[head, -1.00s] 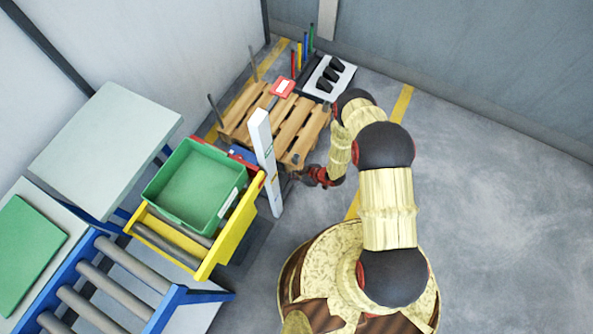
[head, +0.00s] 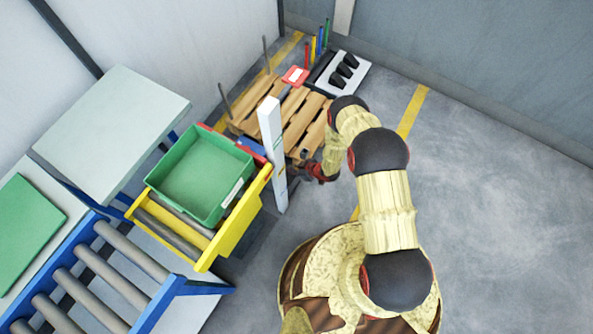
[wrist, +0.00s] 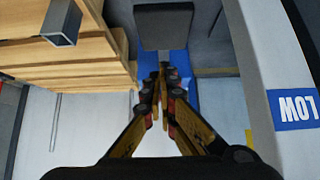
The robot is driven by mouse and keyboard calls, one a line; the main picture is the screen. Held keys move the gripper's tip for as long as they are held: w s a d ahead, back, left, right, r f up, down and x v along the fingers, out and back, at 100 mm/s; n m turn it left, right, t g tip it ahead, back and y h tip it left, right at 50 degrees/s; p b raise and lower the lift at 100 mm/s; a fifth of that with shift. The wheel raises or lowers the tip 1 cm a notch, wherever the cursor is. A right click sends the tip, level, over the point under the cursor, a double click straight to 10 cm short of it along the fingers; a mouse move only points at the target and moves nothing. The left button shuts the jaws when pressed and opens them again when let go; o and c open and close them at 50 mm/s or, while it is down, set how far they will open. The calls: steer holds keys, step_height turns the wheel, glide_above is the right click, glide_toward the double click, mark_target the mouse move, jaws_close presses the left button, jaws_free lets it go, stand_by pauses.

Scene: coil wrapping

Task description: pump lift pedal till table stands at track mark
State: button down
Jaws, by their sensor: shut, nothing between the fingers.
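The lift table (head: 238,225) is a yellow frame with rollers, bearing a green crate (head: 200,178). A white upright post (head: 272,140) stands at its right corner with small marks; in the wrist view the post (wrist: 268,60) carries a blue LOW label (wrist: 296,108), upside down. A dark grey pedal pad (wrist: 163,27) on a blue part shows ahead in the wrist view. My gripper (head: 312,172) is low, right of the post; its shut, empty fingers (wrist: 163,75) point at the pad. I cannot tell whether they touch it.
A wooden pallet (head: 300,118) lies behind the post, close to my gripper; its slats (wrist: 75,75) fill the left of the wrist view. A blue roller conveyor (head: 110,275) stands at front left. The floor (head: 490,190) to the right is clear.

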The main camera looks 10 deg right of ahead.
mark_target(289, 174)
steer(key=f, duration=0.1)
steer(key=f+b, duration=0.1)
steer(key=f, duration=0.1)
steer(key=a+f+b, duration=0.1)
steer(key=f, duration=0.1)
steer(key=shift+w, duration=0.4)
steer(key=shift+f, duration=0.1)
